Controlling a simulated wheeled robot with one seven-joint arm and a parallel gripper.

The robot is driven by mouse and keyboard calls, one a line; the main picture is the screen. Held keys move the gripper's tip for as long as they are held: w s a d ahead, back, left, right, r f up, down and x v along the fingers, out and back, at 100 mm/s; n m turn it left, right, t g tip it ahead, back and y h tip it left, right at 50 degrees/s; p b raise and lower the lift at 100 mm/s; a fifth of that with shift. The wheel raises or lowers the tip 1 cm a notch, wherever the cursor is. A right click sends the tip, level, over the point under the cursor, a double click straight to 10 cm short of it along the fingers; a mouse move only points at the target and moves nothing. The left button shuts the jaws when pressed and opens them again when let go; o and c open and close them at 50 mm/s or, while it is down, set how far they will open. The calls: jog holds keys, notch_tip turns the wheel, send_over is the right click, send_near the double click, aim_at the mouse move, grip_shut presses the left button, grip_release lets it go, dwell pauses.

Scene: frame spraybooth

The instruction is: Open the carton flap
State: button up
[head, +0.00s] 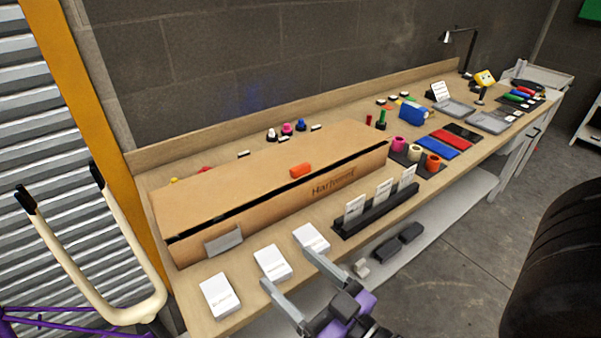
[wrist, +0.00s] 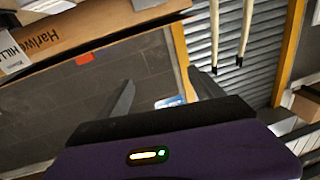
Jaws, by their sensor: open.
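A long brown carton (head: 340,188) with printed lettering lies on the workbench. Its wide top flap (head: 250,167) sits slightly raised, with a dark gap along the front and right edges. The printed carton side (wrist: 100,25) also shows in the wrist view at the top left. My gripper (head: 288,268) is open and empty. It is in front of the bench's front edge, apart from the carton. Its two fingers also show spread in the wrist view (wrist: 160,90).
White card boxes (head: 272,262) lie along the front edge. A black rack (head: 375,213) with upright cards stands before the carton. A grey tag (head: 223,242) is at the carton's front left. Tape rolls (head: 415,152) and tools crowd the bench's right. A cream bike fork (head: 130,312) stands left.

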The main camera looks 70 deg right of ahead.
jog(key=w+d+r+m+g+h+b, duration=0.2)
jog(key=d+r+h+b, duration=0.1)
jog(key=d, duration=1.3)
jog(key=w+d+r+m+g+h+b, duration=0.2)
jog(key=d+r, duration=0.1)
jog(key=d, duration=1.2)
jog(key=n+g+y, duration=0.1)
jog(key=n+y, duration=0.2)
jog(key=y, duration=0.2)
send_near(301, 167)
jog(key=w, duration=0.1)
jog(key=x, duration=0.8)
jog(key=shift+s+d+f, duration=0.15)
jog(key=shift+s+d, duration=0.05)
jog(key=shift+d, duration=0.05)
jog(key=shift+c, duration=0.5)
grip_shut()
